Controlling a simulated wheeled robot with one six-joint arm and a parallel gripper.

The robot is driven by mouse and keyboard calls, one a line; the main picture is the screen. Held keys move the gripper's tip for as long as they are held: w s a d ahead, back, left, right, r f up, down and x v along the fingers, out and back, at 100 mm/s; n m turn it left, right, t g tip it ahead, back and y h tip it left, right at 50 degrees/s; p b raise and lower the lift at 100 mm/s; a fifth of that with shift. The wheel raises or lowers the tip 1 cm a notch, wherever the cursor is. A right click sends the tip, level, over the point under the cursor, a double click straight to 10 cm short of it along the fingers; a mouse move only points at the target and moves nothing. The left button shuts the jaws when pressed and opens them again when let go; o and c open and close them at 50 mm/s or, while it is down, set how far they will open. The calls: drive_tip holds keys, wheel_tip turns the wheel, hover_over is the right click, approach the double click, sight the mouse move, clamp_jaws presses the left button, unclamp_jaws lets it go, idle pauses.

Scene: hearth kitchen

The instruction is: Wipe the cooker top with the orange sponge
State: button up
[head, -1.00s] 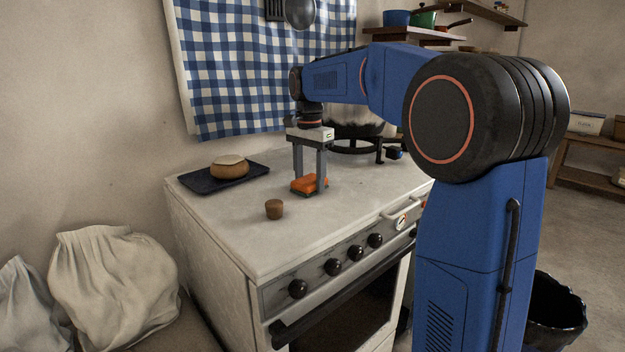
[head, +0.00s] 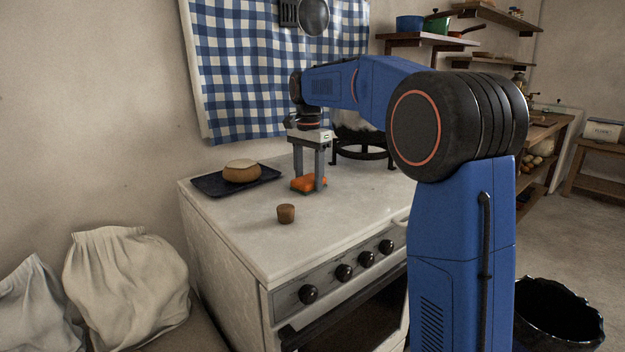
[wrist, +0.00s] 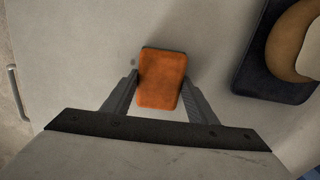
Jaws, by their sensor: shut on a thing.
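The orange sponge (head: 309,184) is at the cooker top, between the fingers of my gripper (head: 308,182). In the wrist view the sponge (wrist: 161,78) fills the space between the two grey fingertips (wrist: 160,88), which are shut on its sides. The sponge looks to be down at the surface; I cannot tell whether it presses on it. The cooker top (head: 250,230) is pale, with a small dark spot (wrist: 133,62) beside the sponge in the wrist view.
A dark tray (head: 208,185) with a round loaf or cheese (head: 241,171) lies at the back left of the top. A small brown cork-like piece (head: 286,213) stands in front of the sponge. The front left is clear.

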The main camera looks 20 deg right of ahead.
idle(0.3)
drive_tip(key=shift+r, duration=3)
drive_tip(key=shift+r, duration=1.5)
